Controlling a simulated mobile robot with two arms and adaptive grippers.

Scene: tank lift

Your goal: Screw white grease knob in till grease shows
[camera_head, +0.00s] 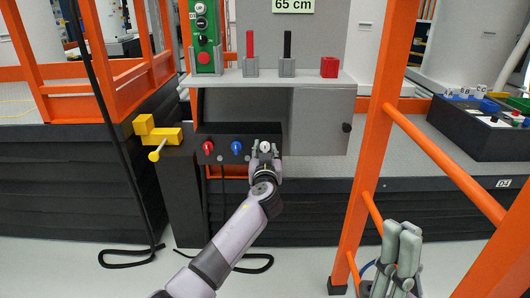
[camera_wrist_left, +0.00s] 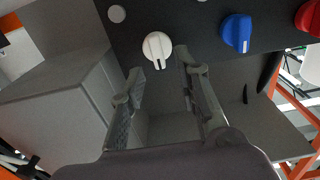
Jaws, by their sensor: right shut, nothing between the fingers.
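The white knob (camera_head: 265,147) is the rightmost of three knobs on the dark panel under the shelf. In the left wrist view the white knob (camera_wrist_left: 157,46) has a dark slot mark pointing toward me. My left gripper (camera_head: 264,157) is in front of it. In the left wrist view its two fingers (camera_wrist_left: 159,65) are spread, with the knob just beyond and between the tips; contact cannot be told. My right gripper (camera_head: 402,240) is shut and empty at the lower right, away from the panel. I see no grease around the knob.
A red knob (camera_head: 208,147) and a blue knob (camera_head: 237,147) sit left of the white one. A yellow handle (camera_head: 160,146) sticks out further left. A grey cabinet (camera_head: 322,120) is to the right, and an orange post (camera_head: 374,140) stands between my grippers.

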